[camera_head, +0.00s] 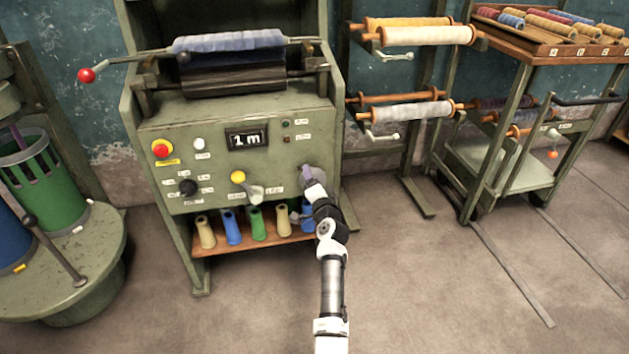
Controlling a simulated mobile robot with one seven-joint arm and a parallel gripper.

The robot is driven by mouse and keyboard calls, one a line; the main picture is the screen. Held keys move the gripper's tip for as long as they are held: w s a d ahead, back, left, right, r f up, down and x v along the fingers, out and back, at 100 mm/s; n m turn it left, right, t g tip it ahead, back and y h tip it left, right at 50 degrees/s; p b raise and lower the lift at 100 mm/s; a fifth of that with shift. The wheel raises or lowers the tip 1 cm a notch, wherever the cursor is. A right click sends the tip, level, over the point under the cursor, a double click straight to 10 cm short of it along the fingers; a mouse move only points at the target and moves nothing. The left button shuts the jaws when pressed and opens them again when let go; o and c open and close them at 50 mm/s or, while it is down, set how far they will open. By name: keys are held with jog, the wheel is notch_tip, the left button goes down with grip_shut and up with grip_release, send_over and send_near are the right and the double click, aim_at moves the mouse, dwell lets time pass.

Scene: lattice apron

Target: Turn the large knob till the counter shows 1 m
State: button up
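The counter (246,140) on the green machine's front panel reads "1 m" in white on black. My gripper (308,178) is at the right end of the panel, below the small indicator lights. A grey-purple part (306,171) shows right at its tip, probably the large knob, but my gripper and wrist cover most of that spot. I cannot tell whether the fingers are closed around it.
The panel also has a red button (161,149), a black knob (188,187), a yellow button (238,177) and a grey lever (255,193). Colored cones stand on the shelf (265,246) below. A red-tipped crank (87,75) sticks out left. Floor in front is clear.

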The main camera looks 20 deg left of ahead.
jog(key=shift+m, duration=0.5)
jog(key=o, duration=1)
